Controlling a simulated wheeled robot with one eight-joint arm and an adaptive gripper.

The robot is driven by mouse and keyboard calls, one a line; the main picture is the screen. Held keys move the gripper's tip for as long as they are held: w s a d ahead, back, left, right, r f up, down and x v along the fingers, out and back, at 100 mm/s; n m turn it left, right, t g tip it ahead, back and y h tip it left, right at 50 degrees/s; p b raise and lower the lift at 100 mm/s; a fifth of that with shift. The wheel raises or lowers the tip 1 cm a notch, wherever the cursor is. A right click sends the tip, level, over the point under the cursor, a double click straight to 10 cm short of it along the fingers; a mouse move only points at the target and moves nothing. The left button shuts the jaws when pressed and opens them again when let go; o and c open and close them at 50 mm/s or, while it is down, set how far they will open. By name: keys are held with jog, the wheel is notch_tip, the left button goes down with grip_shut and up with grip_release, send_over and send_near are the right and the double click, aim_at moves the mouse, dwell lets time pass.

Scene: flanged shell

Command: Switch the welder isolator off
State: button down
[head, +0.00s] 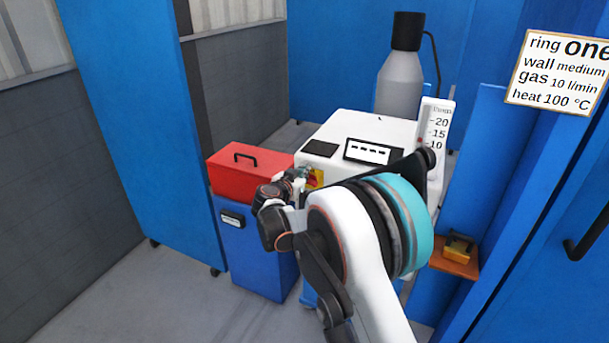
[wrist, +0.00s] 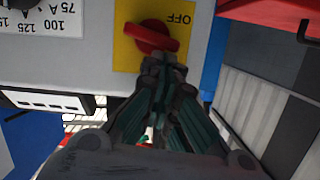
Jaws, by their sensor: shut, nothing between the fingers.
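The welder isolator is a red rotary knob (wrist: 152,38) on a yellow plate (wrist: 128,52), on the welder's grey front. In the wrist view the lettering is upside down, with "OFF" beside the knob at upper right. The knob's bar lies nearly level there, slightly tilted. My gripper (wrist: 163,64) is shut and empty, its fingertips at the knob's lower edge in that view; I cannot tell whether they touch. In the head view the yellow plate (head: 316,177) shows partly behind my gripper (head: 303,175), and my arm hides much of the welder (head: 375,128).
A red toolbox (head: 245,172) sits on a blue cabinet (head: 255,250) left of the welder. A grey gas bottle (head: 399,85) stands behind it, and a flow gauge (head: 436,125) at its right. An amp dial (wrist: 30,8) is near the knob. Floor (head: 185,295) is clear at front left.

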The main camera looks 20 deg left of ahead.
notch_tip(320, 180, up, 4)
jog(key=shift+d+r+p, duration=0.15)
jog(key=shift+p, duration=0.85)
jog(key=p+v, duration=0.2)
jog(key=v, duration=0.8)
jog(key=shift+a, duration=0.3)
